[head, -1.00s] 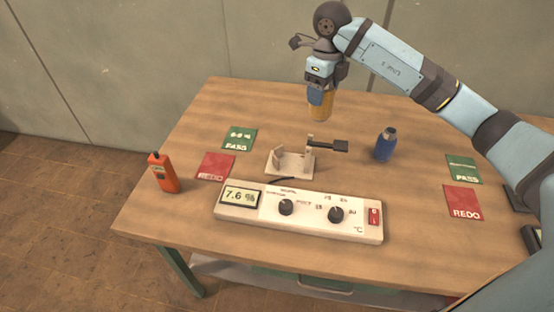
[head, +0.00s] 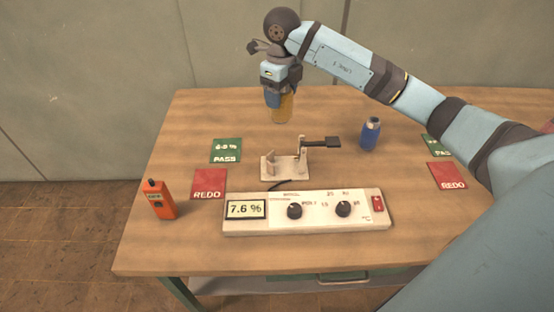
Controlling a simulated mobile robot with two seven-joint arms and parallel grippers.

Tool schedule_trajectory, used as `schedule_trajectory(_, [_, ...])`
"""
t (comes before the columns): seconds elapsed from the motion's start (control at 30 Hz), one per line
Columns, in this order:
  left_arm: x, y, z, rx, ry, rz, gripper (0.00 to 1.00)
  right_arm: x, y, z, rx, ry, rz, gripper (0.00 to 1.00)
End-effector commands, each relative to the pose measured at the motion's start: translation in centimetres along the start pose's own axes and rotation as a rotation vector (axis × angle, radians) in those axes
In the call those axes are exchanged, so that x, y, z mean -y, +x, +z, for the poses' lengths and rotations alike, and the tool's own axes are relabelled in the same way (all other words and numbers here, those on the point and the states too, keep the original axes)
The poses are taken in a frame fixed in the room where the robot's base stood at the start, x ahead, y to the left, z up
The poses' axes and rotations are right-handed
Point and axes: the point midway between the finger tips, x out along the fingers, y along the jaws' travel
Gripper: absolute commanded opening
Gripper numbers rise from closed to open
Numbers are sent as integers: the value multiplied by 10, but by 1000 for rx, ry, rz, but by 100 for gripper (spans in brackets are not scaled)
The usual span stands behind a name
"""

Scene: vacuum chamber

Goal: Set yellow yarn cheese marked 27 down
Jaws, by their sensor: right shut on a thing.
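The yellow yarn cheese (head: 283,109) is in my right gripper (head: 274,98), which is shut on it and points down. The cheese hangs upright behind the white cradle (head: 270,177) with the dark paddle, in the picture just above it. The gripper's blue fingers cover its upper left part. I cannot tell whether its bottom touches the table, and no number 27 can be read on it. To the left lie a green PASS card (head: 226,150) and a red REDO card (head: 209,184). My left gripper is not in view.
A white meter box (head: 320,221) reading 7.6 % lies in front of the cradle. An orange handheld device (head: 158,200) stands at the left edge. A blue bottle (head: 370,135) stands right of the cradle. Another PASS card and REDO card (head: 447,176) lie at right. The back-left wooden tabletop (head: 205,115) is clear.

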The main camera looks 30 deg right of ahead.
Motion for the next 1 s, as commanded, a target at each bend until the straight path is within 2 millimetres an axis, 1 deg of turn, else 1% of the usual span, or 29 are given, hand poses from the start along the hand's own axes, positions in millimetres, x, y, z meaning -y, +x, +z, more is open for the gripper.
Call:
schedule_trajectory(0.03, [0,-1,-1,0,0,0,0,-1,12,-1,-5,0,3,37])
schedule_trajectory(0.27, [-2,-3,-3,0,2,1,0,-1,72,-2,-6,1,3,37])
schedule_trajectory(0.3, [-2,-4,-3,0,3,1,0,-1,84,-2,-7,1,3,37])
schedule_trajectory(0.4, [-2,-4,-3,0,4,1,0,-1,109,-2,-6,0,2,37])
schedule_trajectory(0.5, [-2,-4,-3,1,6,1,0,-1,129,-1,-4,0,2,37])
schedule_trajectory(0.6, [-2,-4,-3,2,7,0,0,-1,141,-1,-3,-1,2,37])
schedule_trajectory(0.77, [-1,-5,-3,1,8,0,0,0,151,-1,-1,0,1,37])
schedule_trajectory(0.87, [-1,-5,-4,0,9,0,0,-1,163,-2,-4,0,2,37])
schedule_trajectory(1.0, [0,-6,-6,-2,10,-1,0,-1,184,-1,-4,0,2,37])
